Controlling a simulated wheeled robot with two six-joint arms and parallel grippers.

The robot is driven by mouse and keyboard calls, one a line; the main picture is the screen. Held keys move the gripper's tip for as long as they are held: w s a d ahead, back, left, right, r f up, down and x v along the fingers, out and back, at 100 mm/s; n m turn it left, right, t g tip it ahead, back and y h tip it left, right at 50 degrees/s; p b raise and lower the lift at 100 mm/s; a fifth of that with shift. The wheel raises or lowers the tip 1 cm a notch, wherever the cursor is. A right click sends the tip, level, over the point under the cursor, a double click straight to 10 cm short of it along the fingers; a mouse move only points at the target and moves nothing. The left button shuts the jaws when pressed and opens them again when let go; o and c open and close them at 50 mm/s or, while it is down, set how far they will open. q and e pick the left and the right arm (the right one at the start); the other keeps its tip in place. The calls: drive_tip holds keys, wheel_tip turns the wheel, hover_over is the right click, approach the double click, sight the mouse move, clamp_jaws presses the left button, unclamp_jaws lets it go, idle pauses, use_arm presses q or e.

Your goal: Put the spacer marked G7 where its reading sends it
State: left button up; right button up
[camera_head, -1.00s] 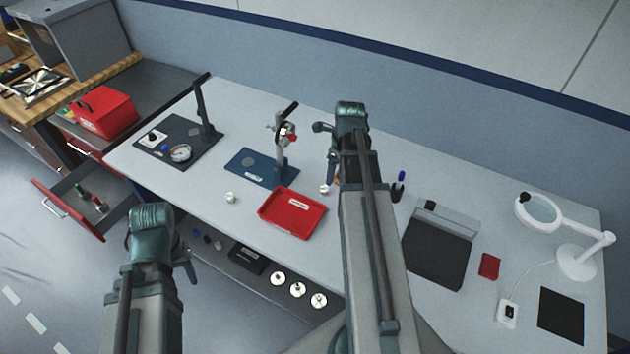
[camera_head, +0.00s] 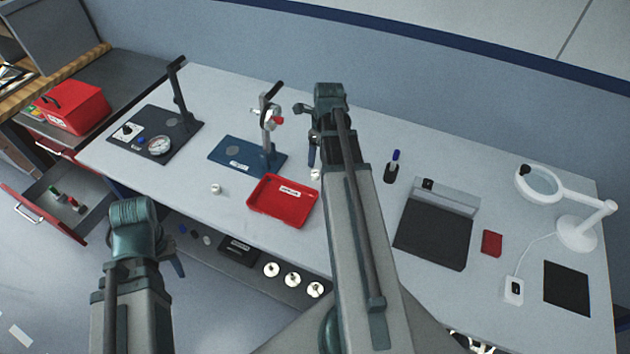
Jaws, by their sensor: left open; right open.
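One small pale spacer (camera_head: 216,188) stands on the bench left of the red tray (camera_head: 250,207). Another small pale part (camera_head: 315,174) lies beyond the tray's right corner, partly beside my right arm. No G7 mark is legible on either. A blue-based stand (camera_head: 225,152) with an upright gauge is behind the tray. A dark plate (camera_head: 182,118) with a round dial (camera_head: 159,146) is further left. My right gripper (camera_head: 308,130) is open over the bench, right of the gauge stand. My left gripper (camera_head: 174,262) is open in front of the bench, with its fingers partly hidden.
Several white discs (camera_head: 292,280) and a dark labelled box (camera_head: 239,250) are on the lower shelf. An open drawer (camera_head: 62,205) and red box (camera_head: 72,108) are at left. A dark mat (camera_head: 433,235), red block (camera_head: 491,243) and magnifier lamp (camera_head: 577,233) are at right.

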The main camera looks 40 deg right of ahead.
use_arm(q)
wheel_tip(320, 180, down, 4)
drive_tip(key=b, duration=0.3)
drive_tip(key=shift+f, duration=0.1)
use_arm(e)
hover_over(315, 173)
drive_tip(key=s, duration=0.1)
wheel_tip(315, 173, down, 4)
drive_tip(key=shift+f, duration=0.1)
drive_tip(key=f+b, duration=0.5)
drive_tip(key=shift+w+f, duration=0.1)
drive_tip(key=shift+w, duration=0.3)
use_arm(q)
wheel_tip(315, 173, down, 5)
use_arm(e)
clamp_jaws()
